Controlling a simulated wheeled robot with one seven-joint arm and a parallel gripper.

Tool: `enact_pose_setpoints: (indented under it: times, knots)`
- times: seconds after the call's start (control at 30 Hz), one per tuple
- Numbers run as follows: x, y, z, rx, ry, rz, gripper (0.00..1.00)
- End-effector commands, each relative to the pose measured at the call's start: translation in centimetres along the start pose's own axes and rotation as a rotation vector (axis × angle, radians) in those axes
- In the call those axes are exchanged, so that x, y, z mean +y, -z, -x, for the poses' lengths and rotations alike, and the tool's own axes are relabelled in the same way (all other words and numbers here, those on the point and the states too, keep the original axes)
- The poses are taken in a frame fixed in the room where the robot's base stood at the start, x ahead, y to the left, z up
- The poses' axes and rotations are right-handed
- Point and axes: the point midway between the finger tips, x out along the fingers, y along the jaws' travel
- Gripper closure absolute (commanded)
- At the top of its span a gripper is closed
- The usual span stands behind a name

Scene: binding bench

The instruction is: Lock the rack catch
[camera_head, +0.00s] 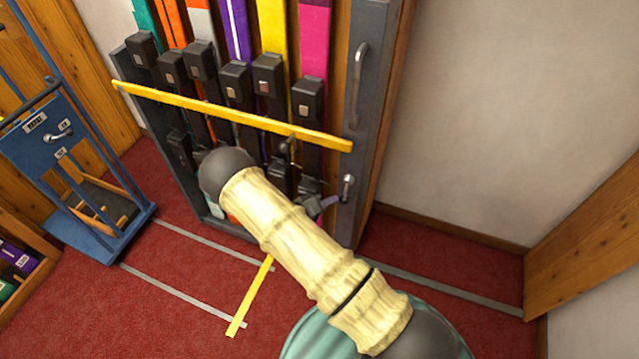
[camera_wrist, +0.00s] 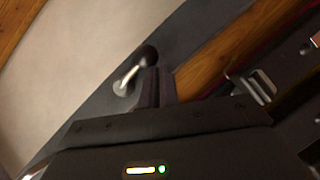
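The rack (camera_head: 372,110) is a tall dark frame holding several coloured skis, with a yellow bar (camera_head: 225,116) across its front. The rack catch (camera_head: 346,187) is a small silver lever on the right post, below the bar's right end. In the wrist view the catch (camera_wrist: 130,74) has a dark round base, and its lever slants down to the left. My gripper (camera_head: 328,203) is close to the catch, largely hidden behind my arm in the head view. In the wrist view its dark fingers (camera_wrist: 156,84) are together, just right of the lever. Nothing shows between them; contact is unclear.
A long silver handle (camera_head: 359,84) sits higher on the same post. A blue stand (camera_head: 45,145) is at the left, with a wooden box (camera_head: 22,280) of coloured items below. A wooden panel (camera_head: 588,240) is at the right. Red carpet between is mostly free.

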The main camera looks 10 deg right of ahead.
Motion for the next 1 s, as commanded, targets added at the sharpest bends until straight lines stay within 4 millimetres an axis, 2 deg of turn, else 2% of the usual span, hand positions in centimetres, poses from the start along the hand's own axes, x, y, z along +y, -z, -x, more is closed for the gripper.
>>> enact_pose_setpoints:
  times: [0.23, 0.47, 0.57, 0.8, 1.0]
  knots:
    - [-0.1, -0.3, -0.1, -0.008, 0.0, 0.003, 1.0]
    - [-0.9, 1.3, 1.7, -0.007, 0.0, -0.003, 1.0]
    - [-1.4, 2.2, 3.2, -0.007, -0.001, -0.004, 1.0]
    - [-2.3, 2.0, 7.9, -0.007, -0.001, -0.003, 1.0]
    - [-2.7, 2.0, 10.9, -0.011, -0.005, -0.005, 1.0]
